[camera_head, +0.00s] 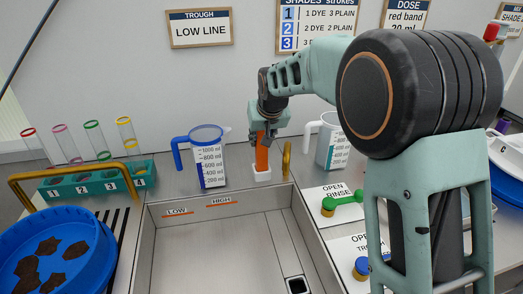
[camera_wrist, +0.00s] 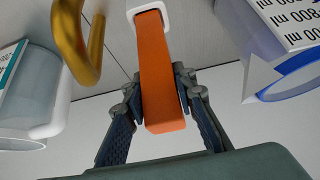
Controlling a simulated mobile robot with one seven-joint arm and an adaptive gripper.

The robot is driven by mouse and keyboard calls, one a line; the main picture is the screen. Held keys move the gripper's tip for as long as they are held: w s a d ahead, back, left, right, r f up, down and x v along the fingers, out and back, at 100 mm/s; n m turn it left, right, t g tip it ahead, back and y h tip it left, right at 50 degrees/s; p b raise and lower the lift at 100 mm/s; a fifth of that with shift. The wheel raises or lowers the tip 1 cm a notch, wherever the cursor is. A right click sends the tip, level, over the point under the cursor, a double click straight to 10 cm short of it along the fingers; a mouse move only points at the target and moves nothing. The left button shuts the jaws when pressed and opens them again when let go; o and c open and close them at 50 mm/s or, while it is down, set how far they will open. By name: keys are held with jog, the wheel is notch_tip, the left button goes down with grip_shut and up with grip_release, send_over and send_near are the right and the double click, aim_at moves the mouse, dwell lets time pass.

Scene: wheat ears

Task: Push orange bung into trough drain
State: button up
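The orange bung (camera_head: 262,156) is a tall orange block standing upright in a small white holder (camera_head: 262,175) on the ledge behind the trough. My gripper (camera_head: 266,134) points down over it. In the wrist view my gripper's fingertips (camera_wrist: 160,88) lie against both sides of the bung (camera_wrist: 162,65), which seems gripped, its lower end still at the white holder (camera_wrist: 150,7). The steel trough (camera_head: 225,250) has a dark square drain (camera_head: 297,285) at its near right, with nothing seen in it.
A blue-handled measuring jug (camera_head: 208,160) stands left of the bung. A brass loop (camera_head: 287,160) is close on its right, with a white-handled jug (camera_head: 332,145) beyond. A green tap (camera_head: 342,202) and a blue tap (camera_head: 362,268) line the trough's right side.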

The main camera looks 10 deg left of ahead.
grip_shut()
jog(key=shift+r, duration=0.15)
jog(key=shift+w+r, duration=0.1)
jog(key=shift+r, duration=0.45)
jog(key=s+d+r, duration=0.3)
jog(key=s+r, duration=0.3)
jog(key=s+d+r+b, duration=0.1)
jog(key=s+d+r, duration=0.2)
jog(key=s+r, duration=0.3)
jog(key=shift+s+d+b, duration=0.25)
jog(key=shift+s+b, duration=0.05)
